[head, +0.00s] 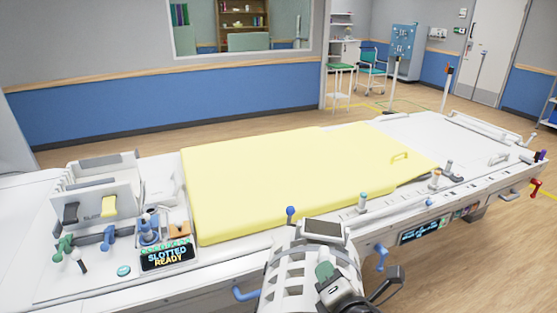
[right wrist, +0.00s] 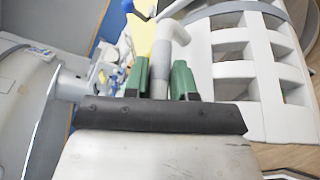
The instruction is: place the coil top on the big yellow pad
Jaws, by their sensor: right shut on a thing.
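The coil top (head: 285,275) is a white slatted shell at the bottom middle of the head view, in front of the table's near edge. It fills the right side of the right wrist view (right wrist: 235,70). My right gripper (head: 328,272) has green fingers, which close on the coil top's grey-white handle in the right wrist view (right wrist: 160,78). The big yellow pad (head: 265,180) lies flat and bare on the white table, beyond the coil top. I cannot tell whether the coil top touches the table edge. My left gripper is not in view.
The white table (head: 420,130) runs across the view. A console with coloured knobs and a "SLOTTED READY" display (head: 167,256) sits at its left end. A smaller yellow section (head: 380,145) adjoins the pad on the right. Small posts (head: 363,200) line the near rail.

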